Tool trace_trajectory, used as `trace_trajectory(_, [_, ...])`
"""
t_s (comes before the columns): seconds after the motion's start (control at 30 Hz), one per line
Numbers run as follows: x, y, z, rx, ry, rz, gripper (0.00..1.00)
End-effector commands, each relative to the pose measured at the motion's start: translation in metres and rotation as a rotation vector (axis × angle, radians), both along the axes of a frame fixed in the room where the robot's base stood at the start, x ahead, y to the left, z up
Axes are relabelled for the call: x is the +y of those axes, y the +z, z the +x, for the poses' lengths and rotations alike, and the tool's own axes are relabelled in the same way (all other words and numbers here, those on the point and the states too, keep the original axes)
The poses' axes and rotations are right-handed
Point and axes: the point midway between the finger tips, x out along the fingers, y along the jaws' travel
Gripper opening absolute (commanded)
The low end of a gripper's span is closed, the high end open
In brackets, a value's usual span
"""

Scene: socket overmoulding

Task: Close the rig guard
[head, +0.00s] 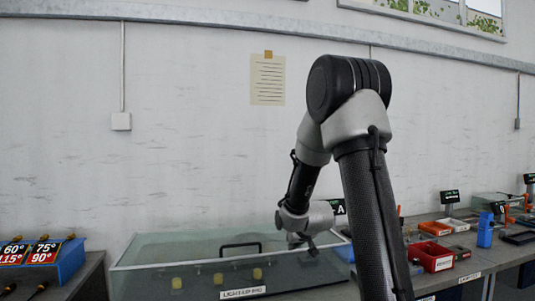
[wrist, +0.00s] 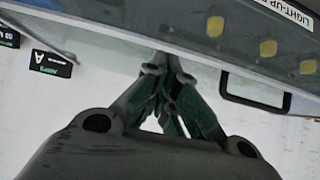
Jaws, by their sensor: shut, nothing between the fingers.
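The rig guard (head: 185,252) is a clear, greenish panelled cover at the bottom centre of the head view, with a black handle (head: 240,246). I cannot tell how far it stands open. The rig's white label (head: 243,293) is at its front. In the wrist view, the guard's edge crosses the top and the black handle (wrist: 255,92) is at right. My gripper (head: 303,241) is at the guard's right end in the head view. In the wrist view its fingers (wrist: 163,62) are shut and empty, with the tips at the guard's edge; contact is unclear.
Several yellow pieces (head: 218,279) show at the rig. Red bins (head: 430,257) and a blue holder (head: 485,230) stand on the right bench. A small black display (head: 338,207) stands behind my gripper.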

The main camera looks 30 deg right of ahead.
Motion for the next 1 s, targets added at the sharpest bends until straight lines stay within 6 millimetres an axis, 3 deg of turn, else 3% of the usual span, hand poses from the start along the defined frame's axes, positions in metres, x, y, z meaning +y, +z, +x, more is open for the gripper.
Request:
trace_trajectory(0.2, [0.000,-0.031,0.001,0.004,0.000,0.001,0.00])
trace_trajectory(0.4, [0.000,-0.040,0.002,0.002,0.000,0.000,0.00])
trace_trajectory(0.87, [0.000,-0.042,0.002,0.003,0.000,0.001,0.00])
trace_trajectory(1.0, [-0.001,-0.031,0.006,-0.002,0.000,0.000,0.00])
